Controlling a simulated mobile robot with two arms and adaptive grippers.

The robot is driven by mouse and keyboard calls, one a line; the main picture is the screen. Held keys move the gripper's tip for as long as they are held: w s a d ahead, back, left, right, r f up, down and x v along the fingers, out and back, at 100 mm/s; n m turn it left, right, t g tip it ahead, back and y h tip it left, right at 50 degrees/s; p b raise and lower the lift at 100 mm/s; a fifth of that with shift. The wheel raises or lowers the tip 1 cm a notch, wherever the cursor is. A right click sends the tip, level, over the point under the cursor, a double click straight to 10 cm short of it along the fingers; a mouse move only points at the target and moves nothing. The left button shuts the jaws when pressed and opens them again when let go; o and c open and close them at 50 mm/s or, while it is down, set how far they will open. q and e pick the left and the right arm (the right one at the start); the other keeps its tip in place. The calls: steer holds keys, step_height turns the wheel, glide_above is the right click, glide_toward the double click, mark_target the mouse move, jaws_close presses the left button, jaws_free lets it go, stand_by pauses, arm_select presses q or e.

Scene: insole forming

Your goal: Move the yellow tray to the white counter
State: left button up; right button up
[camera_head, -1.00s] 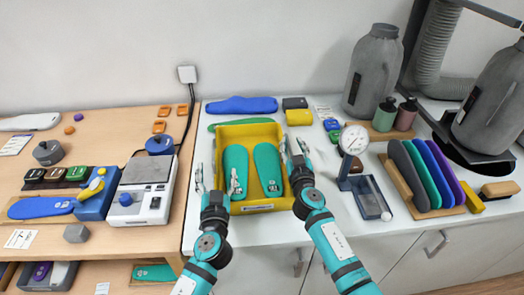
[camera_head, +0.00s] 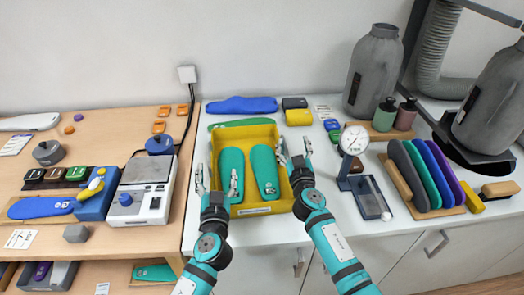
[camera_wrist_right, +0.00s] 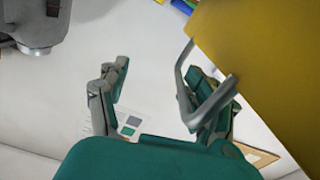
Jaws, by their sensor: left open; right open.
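The yellow tray (camera_head: 246,132) stands on the white counter (camera_head: 330,225) and holds two teal insoles (camera_head: 231,172), (camera_head: 265,172). My left gripper (camera_head: 216,182) is open at the tray's left side, one finger outside the wall and the other over the inside. My right gripper (camera_head: 294,151) is open at the tray's right side, its fingers apart near the right wall. In the right wrist view, the right gripper (camera_wrist_right: 155,92) shows bare counter between its fingers, with the tray wall (camera_wrist_right: 260,65) beside and partly behind one finger. I cannot tell whether either gripper touches the tray.
A dial gauge stand (camera_head: 352,150) is close right of my right gripper. A blue insole (camera_head: 241,105) and a yellow block (camera_head: 298,117) lie behind the tray. A wooden table (camera_head: 85,232) with a scale (camera_head: 143,195) adjoins the counter on the left. The rack of insoles (camera_head: 428,175) stands right.

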steer(key=s+d, duration=0.1)
steer(key=s, duration=1)
steer(key=shift+s+f, duration=0.15)
steer(key=shift+s, duration=0.25)
